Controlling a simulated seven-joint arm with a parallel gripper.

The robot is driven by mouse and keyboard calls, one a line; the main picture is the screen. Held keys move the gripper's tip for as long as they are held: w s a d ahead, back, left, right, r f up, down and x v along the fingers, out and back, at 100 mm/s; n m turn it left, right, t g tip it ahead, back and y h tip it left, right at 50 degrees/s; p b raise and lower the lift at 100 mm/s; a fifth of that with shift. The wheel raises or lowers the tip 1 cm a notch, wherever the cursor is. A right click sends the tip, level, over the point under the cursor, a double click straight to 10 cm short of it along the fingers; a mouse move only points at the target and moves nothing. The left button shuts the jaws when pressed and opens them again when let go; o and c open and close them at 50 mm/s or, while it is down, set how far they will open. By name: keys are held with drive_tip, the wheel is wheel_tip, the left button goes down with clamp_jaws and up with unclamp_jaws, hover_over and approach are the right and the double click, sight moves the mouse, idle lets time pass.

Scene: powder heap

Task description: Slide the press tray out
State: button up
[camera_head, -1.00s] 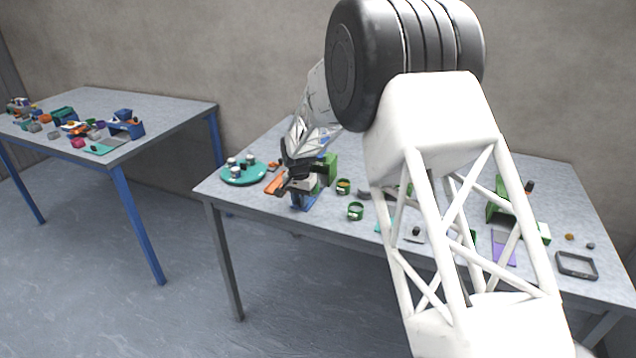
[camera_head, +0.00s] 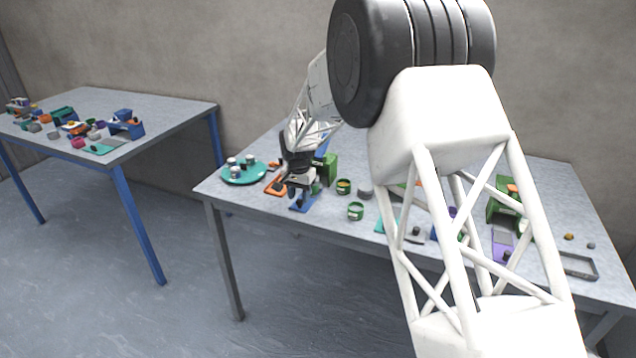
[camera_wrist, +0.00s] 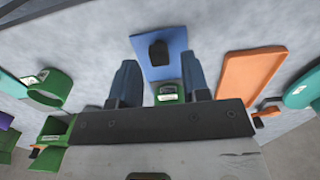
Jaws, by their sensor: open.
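A blue press tray (camera_wrist: 178,68) with a dark knob (camera_wrist: 158,54) on it lies on the table ahead of my gripper in the wrist view. In the head view the blue tray (camera_head: 302,203) shows just below my gripper (camera_head: 299,192), in front of the green press (camera_head: 330,168). In the wrist view my gripper (camera_wrist: 160,80) is open, its two fingers either side of the knob in the picture and apart from it. A small green labelled part (camera_wrist: 169,92) shows between the fingers. My wrist hides much of the press.
An orange tray (camera_head: 275,186) and a round teal tray (camera_head: 243,175) with several small cups lie left of my gripper. A second table (camera_head: 100,125) stands at the far left.

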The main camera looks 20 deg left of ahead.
drive_tip(key=shift+r, duration=2.6)
